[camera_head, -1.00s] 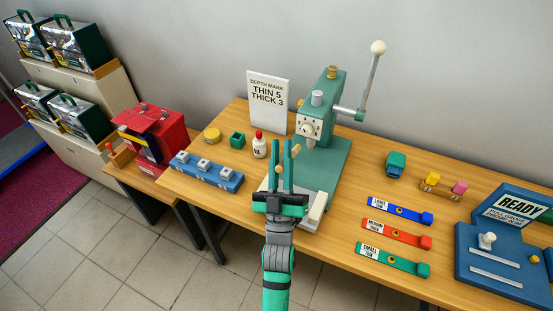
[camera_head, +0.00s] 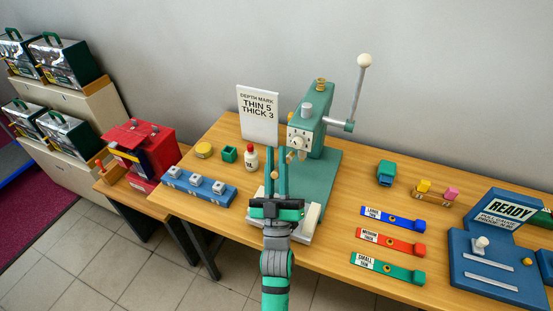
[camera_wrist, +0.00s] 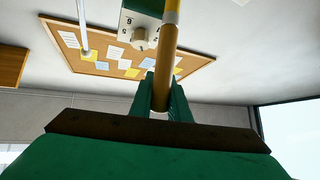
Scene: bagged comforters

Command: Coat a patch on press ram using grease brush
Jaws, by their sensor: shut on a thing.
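The green press (camera_head: 318,118) stands on the wooden table, with a dial on its head and a white-knobbed lever at right. A tan tip (camera_head: 290,157) shows under its head; I cannot tell whether it is the ram or the brush's end. My gripper (camera_head: 275,160) points up in front of the press, shut on the grease brush (camera_head: 274,174). In the wrist view the brush (camera_wrist: 166,60) shows a tan handle and a pale band, rising past the press head (camera_wrist: 140,30). Its far end is cut off, so contact with the ram cannot be seen.
A blue rack (camera_head: 199,187), a white bottle (camera_head: 251,160) with red cap and a green cup (camera_head: 229,154) stand left of the press. Blue, red and green (camera_head: 387,268) gauge strips and a blue READY fixture (camera_head: 500,265) lie right. A sign (camera_head: 258,115) stands behind.

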